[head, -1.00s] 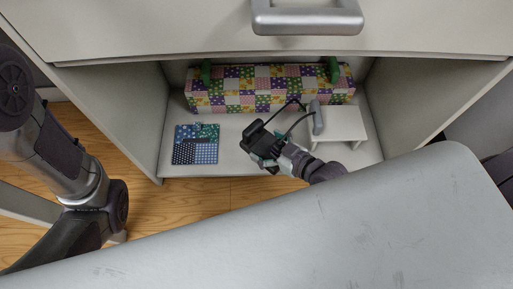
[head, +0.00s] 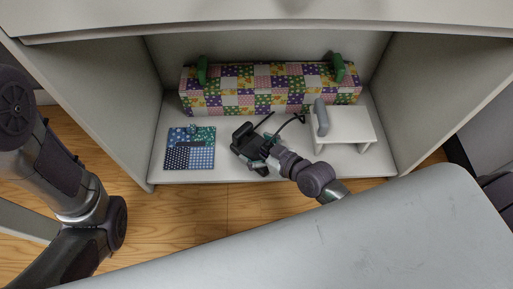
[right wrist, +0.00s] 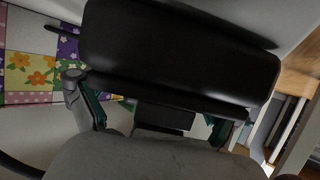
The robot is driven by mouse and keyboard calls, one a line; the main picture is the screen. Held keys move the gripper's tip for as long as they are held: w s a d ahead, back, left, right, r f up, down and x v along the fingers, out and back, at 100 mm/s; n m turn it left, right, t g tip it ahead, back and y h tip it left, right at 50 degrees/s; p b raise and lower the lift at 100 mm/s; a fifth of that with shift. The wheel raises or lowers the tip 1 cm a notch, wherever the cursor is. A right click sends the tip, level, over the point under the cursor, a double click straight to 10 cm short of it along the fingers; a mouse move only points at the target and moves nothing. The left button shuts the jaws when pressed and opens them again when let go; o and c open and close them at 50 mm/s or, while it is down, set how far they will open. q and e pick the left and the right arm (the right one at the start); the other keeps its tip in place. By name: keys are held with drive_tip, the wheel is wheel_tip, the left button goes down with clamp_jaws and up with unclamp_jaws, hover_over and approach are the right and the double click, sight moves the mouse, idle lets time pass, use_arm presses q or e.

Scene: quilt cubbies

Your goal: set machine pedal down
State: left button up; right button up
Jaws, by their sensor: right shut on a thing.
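The black machine pedal (head: 243,138) is over the shelf floor inside the open cubby in the head view. My right gripper (head: 264,153) is shut on it, reaching in from the front. The pedal (right wrist: 180,55) fills the upper middle of the right wrist view, with the right gripper's fingers (right wrist: 155,118) at its lower edge. A thin black cord (head: 284,126) curves from near the pedal toward a white stand with a grey upright part (head: 346,122). I cannot tell whether the pedal touches the shelf. My left gripper is out of view.
A patchwork-covered long box (head: 268,88) with green end straps lies at the back of the cubby. Blue and green fabric squares (head: 190,149) lie left of the pedal. The cubby's side walls and a grey surface (head: 330,240) in front bound the space.

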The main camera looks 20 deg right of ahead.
drive_tip(key=o, duration=1.1)
drive_tip(key=shift+f, duration=0.1)
drive_tip(key=shift+s+d+r, duration=0.15)
drive_tip(key=shift+s+r, duration=0.05)
drive_tip(key=shift+r, duration=0.1)
drive_tip(key=p+v, duration=0.6)
drive_tip(key=v, duration=0.4)
drive_tip(key=shift+s+d+r+p, duration=0.1)
drive_tip(key=shift+s+r+p, duration=0.05)
drive_tip(key=shift+s+p, duration=0.15)
drive_tip(key=shift+s+d+r, duration=0.1)
drive_tip(key=shift+s+d, duration=0.1)
drive_tip(key=shift+s, duration=0.1)
